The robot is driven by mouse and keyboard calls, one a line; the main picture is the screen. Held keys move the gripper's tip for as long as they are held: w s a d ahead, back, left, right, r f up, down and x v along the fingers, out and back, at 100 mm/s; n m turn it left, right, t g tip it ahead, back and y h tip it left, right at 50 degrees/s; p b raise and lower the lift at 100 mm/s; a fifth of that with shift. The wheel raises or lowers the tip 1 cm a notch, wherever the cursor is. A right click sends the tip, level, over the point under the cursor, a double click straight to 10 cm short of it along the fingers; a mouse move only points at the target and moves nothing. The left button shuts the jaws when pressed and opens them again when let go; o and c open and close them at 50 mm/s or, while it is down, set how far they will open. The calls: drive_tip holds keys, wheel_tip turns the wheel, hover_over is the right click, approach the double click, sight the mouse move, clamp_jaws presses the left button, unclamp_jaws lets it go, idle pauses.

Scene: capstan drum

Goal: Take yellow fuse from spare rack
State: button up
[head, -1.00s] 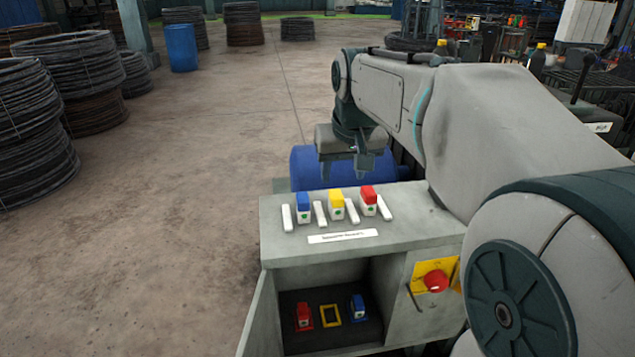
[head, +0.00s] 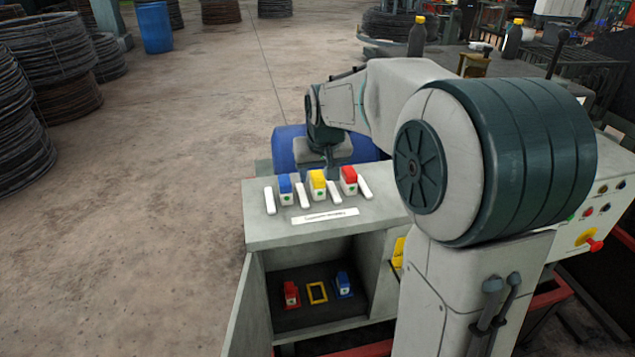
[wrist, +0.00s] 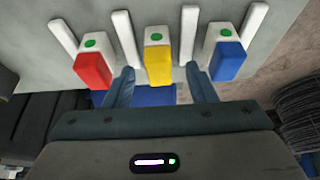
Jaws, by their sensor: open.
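The yellow fuse (head: 318,184) stands in the middle of the spare rack (head: 262,228) on top of the cabinet, between the blue fuse (head: 286,189) and the red fuse (head: 349,180). In the wrist view the yellow fuse (wrist: 158,66) has a white body with a green mark. My gripper (wrist: 160,85) is open there, one finger on each side of the yellow end. I cannot tell whether the fingers touch it. In the head view my gripper (head: 328,168) is just behind the rack, its fingertips partly hidden.
White dividers (head: 302,196) stand between the fuses. Below, the open cabinet holds a red fuse (head: 291,294), an empty yellow-framed slot (head: 317,292) and a blue fuse (head: 343,284).

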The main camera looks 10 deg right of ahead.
drive_tip(key=shift+x, duration=1.3)
drive_tip(key=c, duration=1.1)
drive_tip(key=shift+r, duration=0.15)
